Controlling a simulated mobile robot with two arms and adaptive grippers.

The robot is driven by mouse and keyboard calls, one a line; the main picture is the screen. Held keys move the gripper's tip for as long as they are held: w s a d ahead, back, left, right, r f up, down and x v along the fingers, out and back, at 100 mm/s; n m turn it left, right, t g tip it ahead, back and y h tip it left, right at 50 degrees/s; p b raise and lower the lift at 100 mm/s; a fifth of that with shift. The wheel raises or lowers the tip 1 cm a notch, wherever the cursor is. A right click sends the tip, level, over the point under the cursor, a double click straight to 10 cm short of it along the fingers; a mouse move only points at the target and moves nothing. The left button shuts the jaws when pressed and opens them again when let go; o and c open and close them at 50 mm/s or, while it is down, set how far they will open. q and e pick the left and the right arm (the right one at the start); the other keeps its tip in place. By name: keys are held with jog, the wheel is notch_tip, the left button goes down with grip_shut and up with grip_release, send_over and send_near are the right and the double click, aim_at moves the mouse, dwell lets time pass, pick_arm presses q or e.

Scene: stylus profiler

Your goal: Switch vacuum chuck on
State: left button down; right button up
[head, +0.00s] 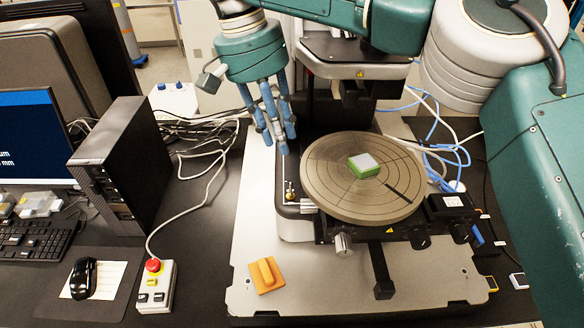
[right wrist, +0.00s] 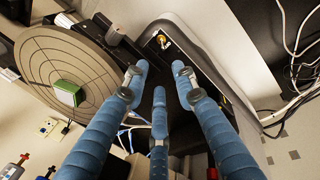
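The vacuum chuck (head: 335,200) is a round grey disc with engraved rings. A small green block with a pale top (head: 364,165) sits on it, and the chuck also shows at the left of the right wrist view (right wrist: 35,55). A small brass toggle switch (head: 290,193) stands on the stage base left of the chuck; it shows at the top of the right wrist view (right wrist: 163,41). Its on or off position is too small to tell. My right gripper (head: 280,141) hangs above and behind the switch, its three blue fingers apart and empty. My left gripper is out of view.
An orange block (head: 266,275) lies on the front of the pale base plate (head: 340,285). A control box with a red button (head: 154,284), a mouse (head: 83,279) and a dark computer tower (head: 120,165) stand left. Loose cables run behind the switch.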

aim_at(291, 188)
jog(key=f+p, duration=0.1)
jog(key=f, duration=0.2)
jog(key=d+f+n+p, duration=0.1)
jog(key=f, duration=0.3)
jog(key=f+n+p, duration=0.1)
jog(key=f+p, duration=0.1)
jog(key=f, duration=0.1)
jog(key=shift+s+d+f, duration=0.15)
jog(key=shift+d, duration=0.05)
jog(key=shift+d+f, duration=0.1)
jog(key=shift+f, duration=0.45)
grip_shut()
